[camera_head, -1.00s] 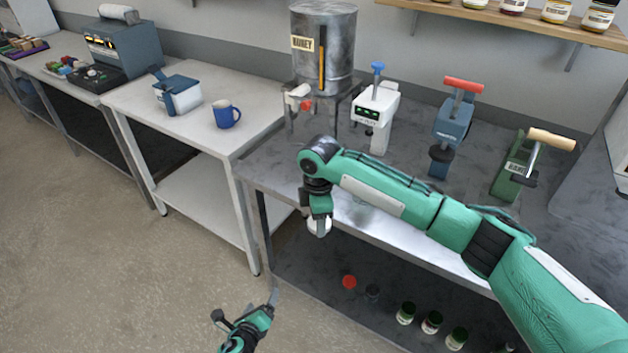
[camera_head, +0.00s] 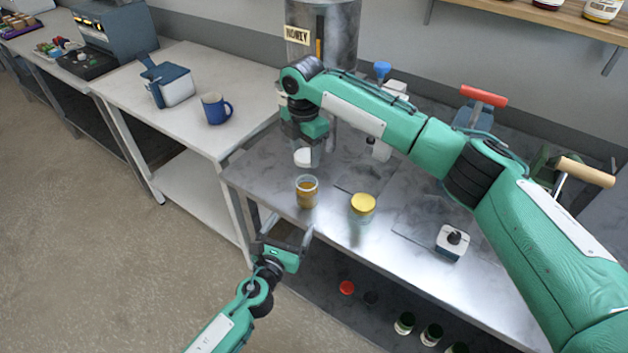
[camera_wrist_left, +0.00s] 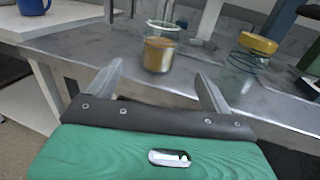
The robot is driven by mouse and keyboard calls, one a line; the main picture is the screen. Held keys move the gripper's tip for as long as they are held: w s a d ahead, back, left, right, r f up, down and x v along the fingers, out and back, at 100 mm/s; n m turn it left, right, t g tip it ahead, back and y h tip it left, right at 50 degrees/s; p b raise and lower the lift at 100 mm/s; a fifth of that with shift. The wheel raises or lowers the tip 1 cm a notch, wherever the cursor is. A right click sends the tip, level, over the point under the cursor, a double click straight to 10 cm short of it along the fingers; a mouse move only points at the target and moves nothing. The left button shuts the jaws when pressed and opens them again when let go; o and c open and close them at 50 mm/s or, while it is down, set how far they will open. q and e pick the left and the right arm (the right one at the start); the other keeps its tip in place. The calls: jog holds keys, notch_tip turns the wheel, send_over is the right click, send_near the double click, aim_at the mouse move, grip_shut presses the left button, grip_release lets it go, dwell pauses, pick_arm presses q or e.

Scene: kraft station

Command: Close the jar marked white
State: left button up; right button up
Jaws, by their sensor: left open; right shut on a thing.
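An open glass jar (camera_head: 307,196) with amber contents stands upright on the metal table; no lid is on it. It also shows in the left wrist view (camera_wrist_left: 159,56), beyond and between my fingers. I can read no marking on it. My right gripper (camera_head: 307,146) is shut on a white lid (camera_head: 303,157), which it holds above and slightly behind the open jar, apart from it. My left gripper (camera_head: 288,230) is open and empty at the table's front edge, just in front of the jar; its fingers (camera_wrist_left: 158,88) point toward the jar.
A jar with a yellow lid (camera_head: 362,204) stands right of the open jar. A small block with a black knob (camera_head: 453,241) is farther right. The honey tank (camera_head: 338,35) and several presses stand behind. A blue mug (camera_head: 216,108) is on the white table (camera_head: 185,120).

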aim_at(303, 199)
jog(key=shift+w, duration=0.2)
jog(key=shift+s+a+r, duration=0.1)
jog(key=shift+s+r, duration=0.1)
jog(key=shift+s, duration=0.15)
jog(key=shift+w, duration=0.1)
pick_arm(q)
jog(key=x, duration=1.2)
jog(key=shift+r, duration=0.1)
jog(key=c, duration=1.4)
pick_arm(e)
jog(key=shift+f, duration=0.1)
pick_arm(q)
jog(key=shift+c, duration=0.2)
pick_arm(e)
jog(key=shift+f, duration=2.45)
